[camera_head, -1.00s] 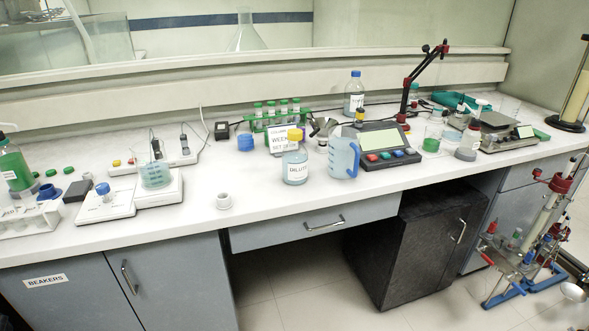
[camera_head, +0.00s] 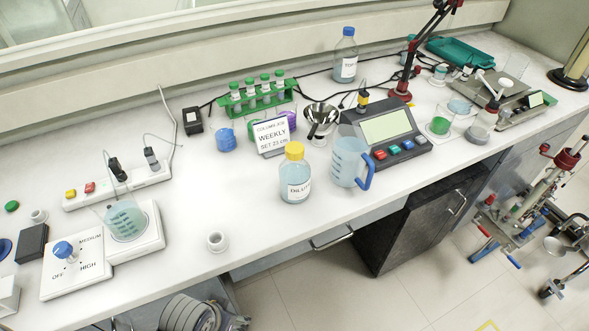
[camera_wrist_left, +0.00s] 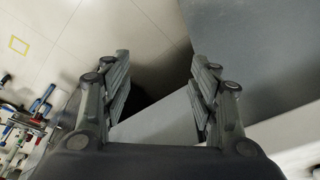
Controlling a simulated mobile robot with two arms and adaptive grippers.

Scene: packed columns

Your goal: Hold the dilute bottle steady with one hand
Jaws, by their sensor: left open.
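The dilute bottle (camera_head: 295,178) stands upright on the white bench near its front edge, with a yellow cap, pale blue liquid and a label reading DILUTE. Nothing is touching it. My left gripper (camera_wrist_left: 160,95) shows in the left wrist view with its two fingers apart and nothing between them. It faces the floor and a grey cabinet front, and the bottle is not in that view. My right gripper is not in view.
A small white cup (camera_head: 216,242) sits to the left. A hotplate (camera_head: 75,264) is further left. The bench between is clear.

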